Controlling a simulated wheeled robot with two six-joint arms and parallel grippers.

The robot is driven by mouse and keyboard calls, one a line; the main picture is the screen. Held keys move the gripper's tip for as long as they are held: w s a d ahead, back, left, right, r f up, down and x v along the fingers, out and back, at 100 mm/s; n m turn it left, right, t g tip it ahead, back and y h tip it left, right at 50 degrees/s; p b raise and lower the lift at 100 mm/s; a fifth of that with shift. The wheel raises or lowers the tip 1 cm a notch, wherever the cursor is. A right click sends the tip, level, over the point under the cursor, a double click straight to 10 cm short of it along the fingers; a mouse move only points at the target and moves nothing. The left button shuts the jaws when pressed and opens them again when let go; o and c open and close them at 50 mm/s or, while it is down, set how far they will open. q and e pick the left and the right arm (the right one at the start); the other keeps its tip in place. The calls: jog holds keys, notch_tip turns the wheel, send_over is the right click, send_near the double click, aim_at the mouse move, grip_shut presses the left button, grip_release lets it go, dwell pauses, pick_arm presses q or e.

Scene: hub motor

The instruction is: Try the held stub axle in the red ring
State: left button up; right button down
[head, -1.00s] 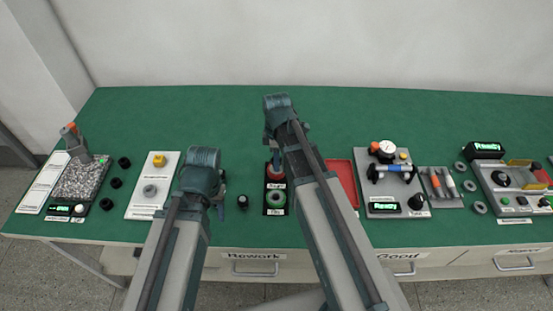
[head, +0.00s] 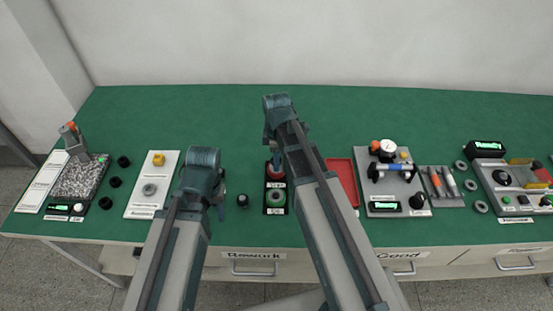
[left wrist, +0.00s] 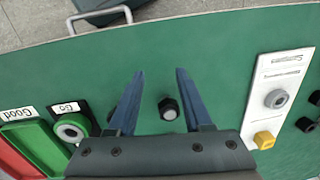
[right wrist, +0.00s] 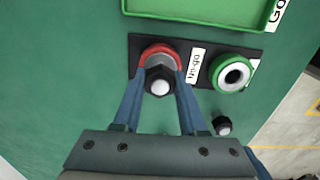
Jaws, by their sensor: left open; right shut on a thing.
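The red ring (right wrist: 150,48) sits in a black plate labelled "No-go"; it also shows in the head view (head: 276,174). My right gripper (right wrist: 160,85) is shut on the stub axle (right wrist: 159,82), which has a dark nut-like collar and a pale end. The axle is at the red ring and overlaps its near part; how far it sits inside I cannot tell. The green ring (right wrist: 232,73) lies in the same plate beside it. My left gripper (left wrist: 160,90) is open and empty over the bench. Another dark stub axle (left wrist: 169,108) stands on the bench beneath its fingers.
A green tray (right wrist: 205,8) lies beyond the ring plate, and a red tray (head: 342,182) lies right of it. A gauge stand (head: 386,160) is further right. A white card (head: 150,200) with grey and yellow parts is left. The back of the green bench is clear.

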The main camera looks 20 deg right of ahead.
pick_arm(q)
jog(key=shift+r, duration=0.2)
pick_arm(e)
jog(key=shift+r, duration=0.2)
pick_arm(q)
jog(key=shift+r+p, duration=0.4)
jog(key=shift+p, duration=0.2)
pick_arm(e)
jog(key=shift+r, duration=0.35)
pick_arm(q)
jog(key=shift+r, duration=0.1)
pick_arm(e)
jog(key=shift+r, duration=0.1)
pick_arm(q)
notch_tip(320, 180, up, 4)
jog(key=p, duration=0.4)
pick_arm(e)
notch_tip(320, 180, up, 4)
jog(key=shift+r, duration=0.1)
pick_arm(q)
jog(key=shift+f+b, duration=2.2)
jog(key=shift+f, duration=0.1)
pick_arm(e)
jog(key=shift+f, duration=2.35)
pick_arm(q)
jog(key=shift+f+b, duration=0.4)
jog(key=shift+b, duration=0.05)
pick_arm(e)
jog(key=shift+f, duration=0.45)
